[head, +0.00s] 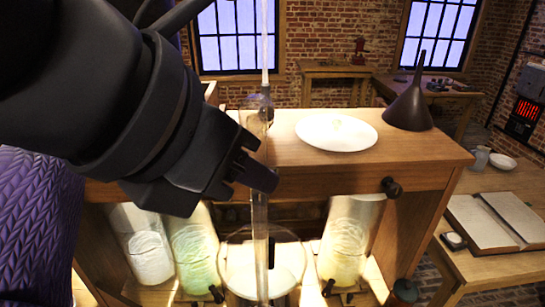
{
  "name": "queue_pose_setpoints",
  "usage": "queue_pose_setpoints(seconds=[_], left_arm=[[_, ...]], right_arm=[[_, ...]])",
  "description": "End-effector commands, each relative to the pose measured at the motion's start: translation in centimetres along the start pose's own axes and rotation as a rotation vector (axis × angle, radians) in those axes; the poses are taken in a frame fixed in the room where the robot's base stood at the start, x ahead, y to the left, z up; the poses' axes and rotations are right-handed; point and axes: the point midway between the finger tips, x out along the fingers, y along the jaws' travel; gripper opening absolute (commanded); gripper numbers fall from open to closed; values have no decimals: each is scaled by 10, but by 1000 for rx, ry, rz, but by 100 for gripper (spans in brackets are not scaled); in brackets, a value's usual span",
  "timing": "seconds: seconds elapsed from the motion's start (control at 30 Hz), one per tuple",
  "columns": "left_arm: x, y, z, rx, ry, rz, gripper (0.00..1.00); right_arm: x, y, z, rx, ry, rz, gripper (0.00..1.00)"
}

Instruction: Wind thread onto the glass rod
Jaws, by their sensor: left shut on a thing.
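My left gripper (252,160) comes in from the left, in front of the wooden stand. It is shut on an upright, clear glass rod (260,215), which runs down in front of the stand. A thin pale line (264,45) runs upright above the gripper, in line with the rod; I cannot tell whether it is thread or part of the rod. A small dark piece sits on that line just above the fingers. No winding of thread can be made out on the rod. My right gripper is not in view.
A white plate (337,132) and a dark funnel (410,105) stand on the wooden stand (400,160). Glass jars (145,250) (195,250) (348,240) stand below, with a pale round dish (235,265) between them. An open book (495,220) lies on the right table.

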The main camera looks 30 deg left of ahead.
Motion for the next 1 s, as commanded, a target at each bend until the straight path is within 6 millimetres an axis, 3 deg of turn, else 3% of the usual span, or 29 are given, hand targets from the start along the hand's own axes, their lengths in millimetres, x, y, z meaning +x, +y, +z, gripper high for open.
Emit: queue_pose_setpoints(seconds=[0.2, 0.5, 0.83, 1.0], left_arm=[[-22, -33, -23, 9, -7, 5, 0], [-50, -70, -47, 3, -4, 3, 0], [-49, -71, -50, -2, -1, 2, 0], [-25, -71, -73, -3, 2, 1, 0]], right_arm=[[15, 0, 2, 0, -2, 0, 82], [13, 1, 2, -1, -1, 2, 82], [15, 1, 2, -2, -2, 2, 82], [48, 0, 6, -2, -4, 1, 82]])
